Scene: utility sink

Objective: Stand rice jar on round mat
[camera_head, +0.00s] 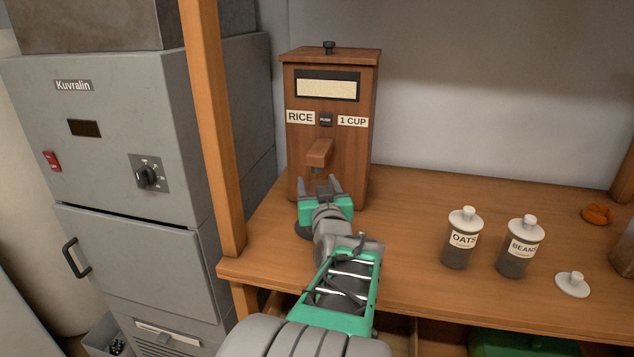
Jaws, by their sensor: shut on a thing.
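My gripper (320,186), with a green body, reaches to the front of the wooden rice dispenser (328,140), just below its spout (320,152). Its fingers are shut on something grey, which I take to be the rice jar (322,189). My gripper hides most of it, so its label and contents do not show. A dark round edge, seemingly the round mat (303,231), shows on the counter left of my wrist. The rest of it is hidden behind my arm.
An oats jar (459,240) and a beans jar (520,248) stand lidded on the wooden counter (410,210). A loose pale lid (572,284) lies to their right, with an orange object (597,214) behind. A wooden post (212,130) rises at left.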

